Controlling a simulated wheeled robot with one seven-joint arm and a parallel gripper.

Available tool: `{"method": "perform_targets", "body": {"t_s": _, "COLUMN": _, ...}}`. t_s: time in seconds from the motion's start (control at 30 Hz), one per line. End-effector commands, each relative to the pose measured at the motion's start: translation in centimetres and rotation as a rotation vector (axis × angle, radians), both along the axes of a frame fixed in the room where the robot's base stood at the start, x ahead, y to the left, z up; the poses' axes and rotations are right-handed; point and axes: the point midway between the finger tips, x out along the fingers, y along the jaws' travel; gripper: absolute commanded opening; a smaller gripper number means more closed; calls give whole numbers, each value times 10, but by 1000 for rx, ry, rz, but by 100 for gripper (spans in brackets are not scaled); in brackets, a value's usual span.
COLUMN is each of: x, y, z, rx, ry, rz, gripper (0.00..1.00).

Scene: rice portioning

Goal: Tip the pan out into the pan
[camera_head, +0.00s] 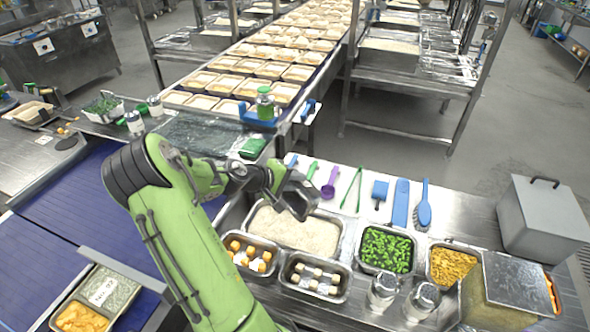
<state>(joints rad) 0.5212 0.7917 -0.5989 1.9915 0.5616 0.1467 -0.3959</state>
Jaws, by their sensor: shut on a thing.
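A large steel pan of pale rice (332,253) sits in the counter in front of me. My green arm reaches over its left side. My dark gripper (303,200) is above the pan's far part, close to its back rim. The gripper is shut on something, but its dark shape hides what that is. Smaller pans stand around the rice: one with orange and white pieces (233,258), one with pale pieces (297,286), one of chopped greens (387,271) and one of yellow pieces (432,282).
Behind the pans lie a purple scoop (330,182), green tongs (351,188) and blue tools (401,203). Two metal shakers (383,291) and a steel box (508,282) stand at the front right. A blue belt (45,245) runs at left; filled trays (262,68) cover the back conveyor.

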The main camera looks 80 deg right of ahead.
Motion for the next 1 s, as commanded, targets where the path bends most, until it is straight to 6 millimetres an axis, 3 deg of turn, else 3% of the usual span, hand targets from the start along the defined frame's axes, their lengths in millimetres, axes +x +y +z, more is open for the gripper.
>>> {"method": "perform_targets", "body": {"t_s": 0.03, "x": -2, "y": -1, "z": 13, "rx": 30, "ry": -31, "rz": -5, "gripper": 0}}
{"method": "perform_targets", "body": {"t_s": 0.33, "x": -3, "y": -2, "z": 25, "rx": 272, "ry": -232, "rz": -5, "gripper": 0}}
{"method": "perform_targets", "body": {"t_s": 0.7, "x": -4, "y": -3, "z": 35, "rx": 737, "ry": -616, "rz": -3, "gripper": 0}}
{"method": "perform_targets", "body": {"t_s": 1.0, "x": -1, "y": -1, "z": 43, "rx": 978, "ry": -811, "rz": -1, "gripper": 0}}
